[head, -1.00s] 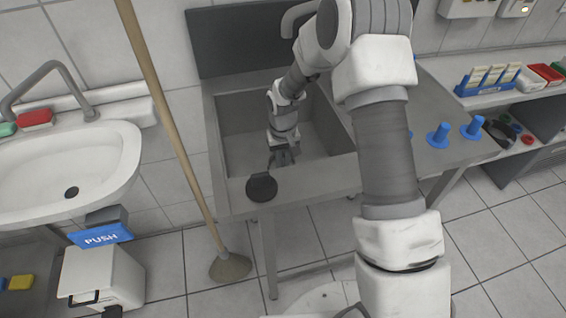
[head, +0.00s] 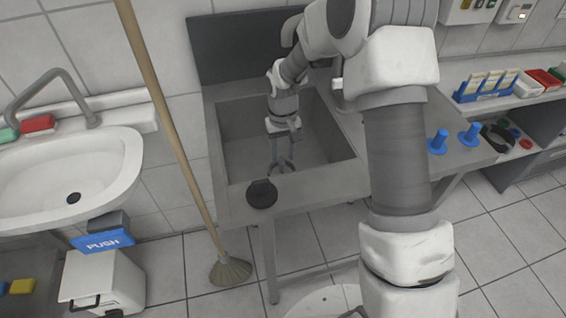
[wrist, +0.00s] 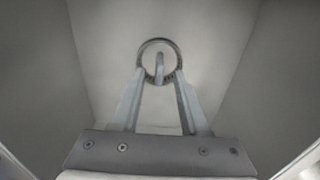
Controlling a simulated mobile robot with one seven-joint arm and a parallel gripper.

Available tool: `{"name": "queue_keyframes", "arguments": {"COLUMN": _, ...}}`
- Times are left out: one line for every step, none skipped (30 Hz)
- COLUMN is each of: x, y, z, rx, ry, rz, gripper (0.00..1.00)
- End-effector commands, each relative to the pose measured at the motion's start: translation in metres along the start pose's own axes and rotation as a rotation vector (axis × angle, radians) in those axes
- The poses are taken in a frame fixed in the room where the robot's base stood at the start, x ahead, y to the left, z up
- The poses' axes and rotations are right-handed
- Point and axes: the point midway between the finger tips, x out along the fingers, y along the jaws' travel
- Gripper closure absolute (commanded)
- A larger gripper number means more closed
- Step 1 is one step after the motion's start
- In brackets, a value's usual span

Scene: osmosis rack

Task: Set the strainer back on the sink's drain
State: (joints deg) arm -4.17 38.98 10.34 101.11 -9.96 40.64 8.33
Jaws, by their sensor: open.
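My gripper (head: 282,165) points down into the grey sink basin (head: 238,150). In the head view the strainer is too small or hidden to make out.
A black round piece with a knob (head: 262,195) lies on the sink's front rim. A broom (head: 175,130) leans in front at the left. Blue pegs (head: 438,141) stand on the right worktop. Basin walls enclose my gripper.

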Motion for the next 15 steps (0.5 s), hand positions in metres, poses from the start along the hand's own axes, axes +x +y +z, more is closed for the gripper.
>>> {"name": "queue_keyframes", "arguments": {"x": -0.014, "y": 0.0, "z": -0.001, "rx": 0.001, "ry": 0.005, "rz": 0.0, "gripper": 0.56}}
{"name": "queue_keyframes", "arguments": {"x": -0.019, "y": 0.0, "z": -0.001, "rx": 0.001, "ry": 0.003, "rz": 0.0, "gripper": 0.56}}
{"name": "queue_keyframes", "arguments": {"x": -0.026, "y": 0.0, "z": -0.001, "rx": 0.001, "ry": 0.004, "rz": 0.001, "gripper": 0.56}}
{"name": "queue_keyframes", "arguments": {"x": -0.031, "y": 0.0, "z": -0.001, "rx": 0.001, "ry": 0.004, "rz": 0.001, "gripper": 0.56}}
{"name": "queue_keyframes", "arguments": {"x": -0.035, "y": 0.0, "z": 0.0, "rx": 0.001, "ry": 0.002, "rz": 0.001, "gripper": 0.56}}
{"name": "queue_keyframes", "arguments": {"x": -0.04, "y": 0.0, "z": 0.0, "rx": 0.001, "ry": 0.002, "rz": 0.001, "gripper": 0.56}}
{"name": "queue_keyframes", "arguments": {"x": -0.043, "y": 0.0, "z": -0.001, "rx": 0.001, "ry": 0.002, "rz": 0.0, "gripper": 0.56}}
{"name": "queue_keyframes", "arguments": {"x": -0.045, "y": 0.0, "z": 0.0, "rx": 0.001, "ry": 0.002, "rz": 0.0, "gripper": 0.56}}
{"name": "queue_keyframes", "arguments": {"x": -0.048, "y": 0.0, "z": 0.0, "rx": 0.001, "ry": 0.001, "rz": 0.0, "gripper": 0.56}}
{"name": "queue_keyframes", "arguments": {"x": -0.05, "y": 0.0, "z": 0.0, "rx": 0.001, "ry": 0.0, "rz": 0.0, "gripper": 0.56}}
{"name": "queue_keyframes", "arguments": {"x": -0.051, "y": 0.0, "z": 0.0, "rx": 0.001, "ry": 0.0, "rz": 0.0, "gripper": 0.56}}
{"name": "queue_keyframes", "arguments": {"x": -0.051, "y": 0.0, "z": 0.0, "rx": 0.001, "ry": 0.0, "rz": 0.0, "gripper": 0.56}}
{"name": "queue_keyframes", "arguments": {"x": -0.052, "y": 0.0, "z": 0.0, "rx": 0.001, "ry": 0.0, "rz": 0.0, "gripper": 0.56}}
{"name": "queue_keyframes", "arguments": {"x": -0.052, "y": 0.0, "z": 0.0, "rx": 0.001, "ry": 0.0, "rz": 0.0, "gripper": 0.56}}
{"name": "queue_keyframes", "arguments": {"x": -0.054, "y": 0.001, "z": 0.001, "rx": 0.001, "ry": 0.002, "rz": 0.001, "gripper": 0.56}}
